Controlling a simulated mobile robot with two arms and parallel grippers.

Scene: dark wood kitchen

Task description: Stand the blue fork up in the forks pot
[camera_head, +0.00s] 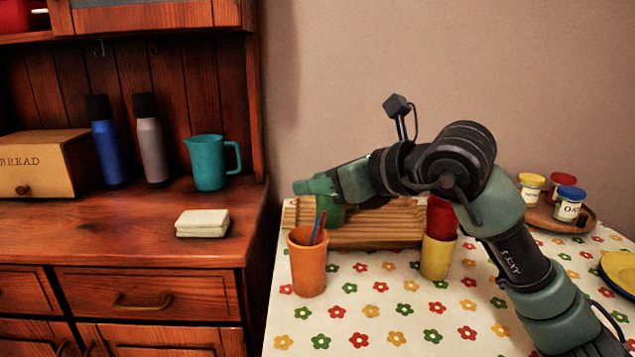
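An orange pot (308,272) stands on the flowered tablecloth at the near left of the table. A thin blue utensil (316,231) and a red one stand tilted in it. Their lower ends are hidden inside, so I cannot tell which kind each is. No label marks the orange pot as the forks pot. My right gripper (322,199) is just above and behind the pot's rim, close to the utensils' upper ends. Its two green fingers show apart, with nothing clearly held between them. My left gripper is out of view.
A yellow cup (438,257) stands right of the pot, with a red cup (441,216) behind or above it. A slatted wooden rack (385,233) lies behind. Lidded jars stand on a round wooden tray (545,217) at right. A wooden dresser (150,250) borders the table's left.

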